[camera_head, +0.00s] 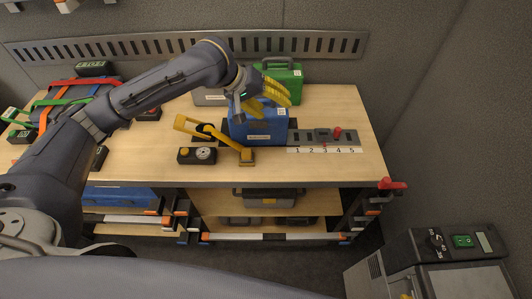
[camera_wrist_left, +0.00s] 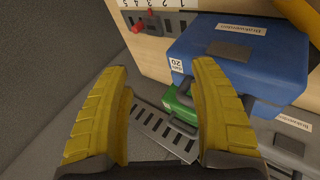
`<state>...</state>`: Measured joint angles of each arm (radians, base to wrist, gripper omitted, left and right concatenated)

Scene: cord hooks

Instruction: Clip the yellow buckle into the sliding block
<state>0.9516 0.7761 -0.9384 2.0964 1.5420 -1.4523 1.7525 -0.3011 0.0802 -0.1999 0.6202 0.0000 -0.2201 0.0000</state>
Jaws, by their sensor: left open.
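A yellow strap-like piece (camera_head: 222,139), likely the buckle, runs from a wide end with a black ring to a squarish end at the table's front edge, left of the blue case. My right gripper is out of view.
The blue case (camera_head: 258,126) stands between the yellow piece and the rail. A green case (camera_head: 282,82) stands behind it. A black box with a dial (camera_head: 197,155) lies left of the yellow piece. The table's right end (camera_head: 345,105) is clear.

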